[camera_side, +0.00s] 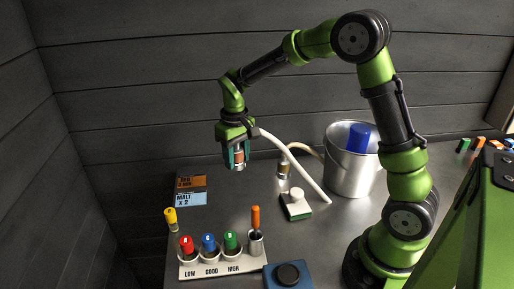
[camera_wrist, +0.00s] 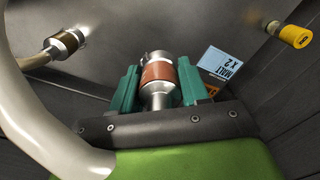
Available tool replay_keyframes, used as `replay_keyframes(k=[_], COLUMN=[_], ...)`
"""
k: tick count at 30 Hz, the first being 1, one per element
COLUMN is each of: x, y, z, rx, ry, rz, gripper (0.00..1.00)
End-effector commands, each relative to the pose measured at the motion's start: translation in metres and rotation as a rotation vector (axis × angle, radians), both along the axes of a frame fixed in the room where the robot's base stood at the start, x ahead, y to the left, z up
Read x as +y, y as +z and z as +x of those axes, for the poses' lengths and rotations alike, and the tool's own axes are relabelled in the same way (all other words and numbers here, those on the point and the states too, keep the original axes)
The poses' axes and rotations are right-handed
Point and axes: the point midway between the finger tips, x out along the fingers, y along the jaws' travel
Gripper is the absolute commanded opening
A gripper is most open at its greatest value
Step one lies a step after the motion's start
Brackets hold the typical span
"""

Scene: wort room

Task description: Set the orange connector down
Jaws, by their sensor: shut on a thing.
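The orange connector (camera_wrist: 158,73) is a silver metal fitting with an orange band. My gripper (camera_wrist: 155,85) is shut on it, with a teal finger on each side. In the side view my gripper (camera_side: 236,153) holds the connector (camera_side: 239,161) above the left part of the metal table (camera_side: 320,240), apart from the surface. A thick white hose (camera_side: 290,160) runs from near my gripper down to the table. It also passes at the left in the wrist view. Its joint with the connector is hidden.
A second metal connector (camera_side: 284,170) with a beige hose stands near the table's back. Orange and blue cards (camera_side: 190,199) lie at the left. In front is a white rack (camera_side: 215,266) with coloured plugs. A green-and-white block (camera_side: 296,207) and a bucket (camera_side: 350,175) stand to the right.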

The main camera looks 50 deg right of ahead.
Motion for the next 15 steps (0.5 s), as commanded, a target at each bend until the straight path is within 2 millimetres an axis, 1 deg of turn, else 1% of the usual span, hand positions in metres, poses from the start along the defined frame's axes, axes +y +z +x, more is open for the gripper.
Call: replay_keyframes(k=[1, 3, 5, 8, 10, 15], x=[-0.017, -0.033, -0.038, -0.038, -0.037, -0.037], y=[0.001, 0.001, 0.001, 0.000, -0.006, -0.039], z=[-0.002, -0.004, -0.005, -0.006, -0.006, -0.006], rx=[-0.001, 0.000, 0.000, 0.002, 0.004, 0.008], ry=[0.008, 0.044, 0.084, 0.145, 0.171, 0.183], rz=[0.001, 0.001, 0.001, 0.001, 0.002, 0.003], gripper=[0.09, 0.09, 0.09, 0.09, 0.09, 0.09])
